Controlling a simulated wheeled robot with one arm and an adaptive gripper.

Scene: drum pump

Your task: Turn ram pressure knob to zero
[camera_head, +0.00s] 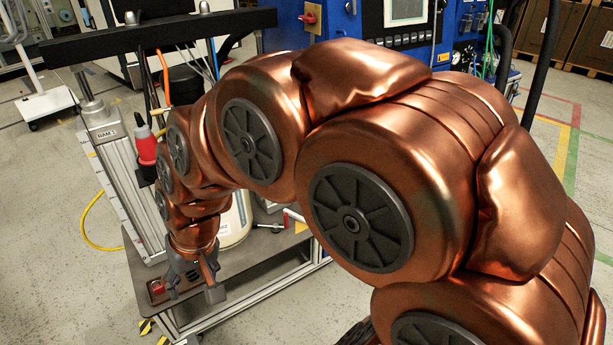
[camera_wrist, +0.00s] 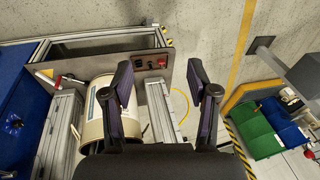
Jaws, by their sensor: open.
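My gripper (camera_head: 192,288) is at the front edge of the drum pump's frame, fingers pointing down. In the wrist view my gripper (camera_wrist: 160,80) has its two dark fingers wide apart with nothing between them. A metal control panel (camera_wrist: 146,68) lies beyond the fingertips and appears in the gap between them. It bears a red button (camera_wrist: 162,61) and small dark controls, too small to tell which is the ram pressure knob. In the head view the red button (camera_head: 157,287) shows just left of my gripper, and my gripper hides other parts of the panel.
A pale drum (camera_wrist: 97,112) stands on the pump frame beside the left finger. A red-handled lever (camera_head: 272,225) is right of the drum in the head view. Green bins (camera_wrist: 258,133) stand at the right of the wrist view. Floor in front of the frame is clear.

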